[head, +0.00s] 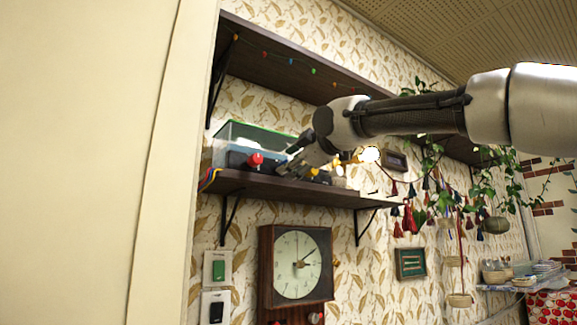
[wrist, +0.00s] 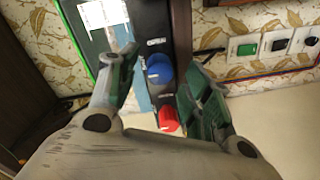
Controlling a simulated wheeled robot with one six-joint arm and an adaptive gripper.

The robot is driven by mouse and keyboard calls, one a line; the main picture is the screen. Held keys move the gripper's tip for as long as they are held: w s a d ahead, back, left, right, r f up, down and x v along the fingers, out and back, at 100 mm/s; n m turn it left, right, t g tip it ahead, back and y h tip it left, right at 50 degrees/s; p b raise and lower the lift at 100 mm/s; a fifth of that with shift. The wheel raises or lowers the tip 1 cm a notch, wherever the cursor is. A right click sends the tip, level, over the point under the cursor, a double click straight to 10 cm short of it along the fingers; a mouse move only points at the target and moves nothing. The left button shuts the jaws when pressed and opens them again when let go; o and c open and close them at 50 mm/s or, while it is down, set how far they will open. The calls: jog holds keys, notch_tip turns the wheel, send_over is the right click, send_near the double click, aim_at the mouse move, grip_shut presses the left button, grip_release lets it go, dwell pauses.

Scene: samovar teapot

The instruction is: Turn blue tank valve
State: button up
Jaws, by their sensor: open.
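A tank (head: 236,134) with clear blue-tinted walls and a green rim stands on the lower shelf. A red knob (head: 255,160) shows on its front. In the wrist view, the blue valve (wrist: 158,68) sits on the tank's black front panel (wrist: 152,18), with the red knob (wrist: 168,118) beside it, lower in the picture. My gripper (head: 290,160) is at the shelf in front of the tank's right part, and the blue valve does not show in the head view. In the wrist view, my gripper (wrist: 160,62) is open, and the blue valve shows between its fingers. Contact cannot be told.
The lower shelf (head: 330,194) has a dark edge close under my gripper. An upper shelf (head: 300,75) runs above my arm. A wall clock (head: 300,264) and switches (head: 216,267) are below. Hanging plants (head: 485,185) and tassels (head: 409,215) are at the right.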

jog(key=v, duration=0.9)
jog(key=shift+s+d, duration=0.15)
jog(key=shift+s, duration=0.1)
jog(key=s+d+f+m+g+h, duration=0.1)
jog(key=d+f+m+g+h, duration=0.15)
jog(key=f, duration=0.75)
jog(key=s+d+f+m+g+h, duration=0.15)
jog(key=d+f+m, duration=0.25)
jog(key=f, duration=0.6)
jog(key=s+d+f+m+g+h, duration=0.1)
jog(key=d+f+m+g+h, duration=0.2)
jog(key=f, duration=0.7)
jog(key=s+d+f+m+g+h, duration=0.2)
jog(key=s+d+f+m, duration=0.8)
jog(key=s+d+f, duration=0.7)
jog(key=shift+s+d+f+g+h, duration=0.4)
jog(key=shift+d+f+g, duration=0.2)
jog(key=shift+d+f, duration=1.4)
